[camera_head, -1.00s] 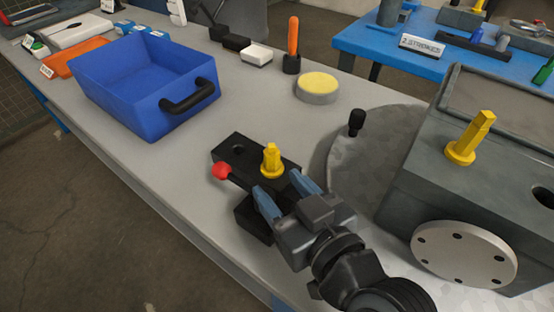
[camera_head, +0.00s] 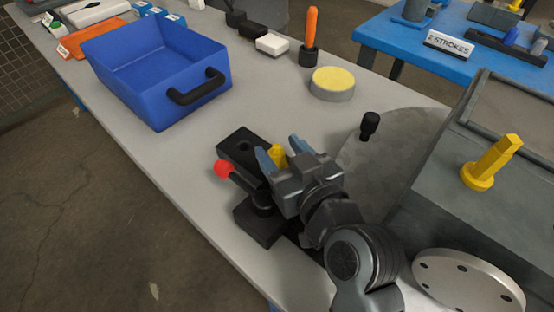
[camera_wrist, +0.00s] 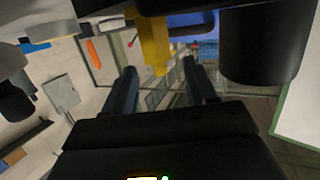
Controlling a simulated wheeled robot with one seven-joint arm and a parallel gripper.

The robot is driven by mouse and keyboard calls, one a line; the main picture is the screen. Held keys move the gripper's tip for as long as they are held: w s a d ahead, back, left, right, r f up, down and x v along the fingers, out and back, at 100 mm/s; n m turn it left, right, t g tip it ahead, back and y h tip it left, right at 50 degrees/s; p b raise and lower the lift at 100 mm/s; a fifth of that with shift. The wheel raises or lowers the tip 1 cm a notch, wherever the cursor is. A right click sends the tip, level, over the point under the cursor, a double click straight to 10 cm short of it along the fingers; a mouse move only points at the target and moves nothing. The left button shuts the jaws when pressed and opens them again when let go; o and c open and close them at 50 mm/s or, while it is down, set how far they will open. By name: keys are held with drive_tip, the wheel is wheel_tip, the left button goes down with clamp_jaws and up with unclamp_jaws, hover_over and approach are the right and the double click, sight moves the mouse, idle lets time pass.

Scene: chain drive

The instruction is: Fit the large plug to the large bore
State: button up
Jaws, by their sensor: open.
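A yellow plug (camera_head: 278,156) stands at the black block (camera_head: 236,142) on the bench, partly hidden by my gripper. In the wrist view the yellow plug (camera_wrist: 155,45) shows ahead, between the lines of the two fingers. My gripper (camera_head: 278,147) is open, with its blue fingers on either side of the plug; contact cannot be told. Another yellow plug (camera_head: 490,162) stands tilted on the grey housing (camera_head: 440,170) at the right. I cannot tell which plug is the large one. A dark hole (camera_head: 243,147) shows in the block; no bore in the housing shows now.
A red-knobbed lever (camera_head: 223,169) sits left of my gripper. A blue bin (camera_head: 165,113), a yellow-topped round pad (camera_head: 332,82) and an orange-handled tool (camera_head: 311,27) stand farther back. A black knob (camera_head: 369,125) rises near the housing. The bench between bin and block is clear.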

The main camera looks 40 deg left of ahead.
drive_tip(key=shift+x, duration=1.1)
clamp_jaws()
